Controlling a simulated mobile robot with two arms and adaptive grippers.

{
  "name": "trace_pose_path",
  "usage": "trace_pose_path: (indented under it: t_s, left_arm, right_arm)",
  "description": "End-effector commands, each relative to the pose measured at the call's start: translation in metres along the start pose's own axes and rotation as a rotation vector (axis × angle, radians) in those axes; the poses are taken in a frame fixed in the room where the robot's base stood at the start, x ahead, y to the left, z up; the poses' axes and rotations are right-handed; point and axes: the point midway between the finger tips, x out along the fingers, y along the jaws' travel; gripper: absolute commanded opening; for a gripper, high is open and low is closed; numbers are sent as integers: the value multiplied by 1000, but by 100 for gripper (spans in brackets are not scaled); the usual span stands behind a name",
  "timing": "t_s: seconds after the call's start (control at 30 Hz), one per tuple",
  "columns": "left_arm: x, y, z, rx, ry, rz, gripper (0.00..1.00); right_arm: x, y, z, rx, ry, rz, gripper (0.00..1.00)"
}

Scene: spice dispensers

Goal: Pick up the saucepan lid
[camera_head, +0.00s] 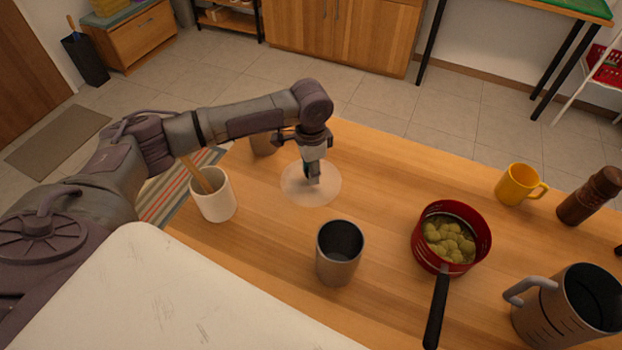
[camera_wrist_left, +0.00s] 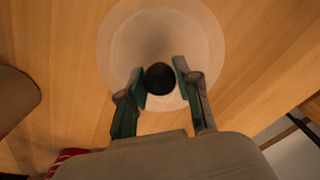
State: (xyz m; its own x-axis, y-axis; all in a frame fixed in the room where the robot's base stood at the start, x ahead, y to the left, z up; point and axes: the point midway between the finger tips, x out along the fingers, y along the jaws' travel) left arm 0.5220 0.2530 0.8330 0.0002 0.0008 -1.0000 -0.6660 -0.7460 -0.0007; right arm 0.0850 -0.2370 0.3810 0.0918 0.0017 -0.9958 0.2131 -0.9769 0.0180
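The saucepan lid (camera_head: 293,190) is a pale, see-through disc lying on the wooden table near its far left part. In the left wrist view the lid (camera_wrist_left: 122,45) shows as a round pale disc with a black round knob (camera_wrist_left: 160,78). My left gripper (camera_head: 313,178) points down over the middle of the lid. In the left wrist view its two fingers (camera_wrist_left: 160,80) stand on either side of the knob, very near it. I cannot tell whether they touch or grip the knob. My right gripper is not in view.
A white utensil crock (camera_head: 214,205) and a brown cup (camera_head: 263,145) stand beside the lid. A grey cup (camera_head: 339,262) is nearer. To the right are a red saucepan (camera_head: 428,258) with round pale food, a yellow mug (camera_head: 516,184), a brown grinder (camera_head: 588,196) and a metal jug (camera_head: 550,322).

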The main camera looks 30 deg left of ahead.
Motion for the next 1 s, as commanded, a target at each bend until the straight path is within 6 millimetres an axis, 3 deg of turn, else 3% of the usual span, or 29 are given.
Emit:
trace_pose_path:
  t_s: [0.03, 0.17, 0.57, 0.83, 1.0]
  left_arm:
    - [0, 0, 0, 0, 0, 0, 20]
    - [0, 0, 0, 0, 0, 0, 0]
    - [-7, 0, -1, 0, 3, -1, 0]
    - [-44, 0, -2, 1, 5, -1, 0]
    - [-66, 31, -32, 6, 6, 1, 0]
  right_arm:
    - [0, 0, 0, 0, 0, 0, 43]
    - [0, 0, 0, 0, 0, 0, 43]
    - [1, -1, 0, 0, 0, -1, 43]
    - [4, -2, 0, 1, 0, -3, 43]
    - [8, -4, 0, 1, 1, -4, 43]
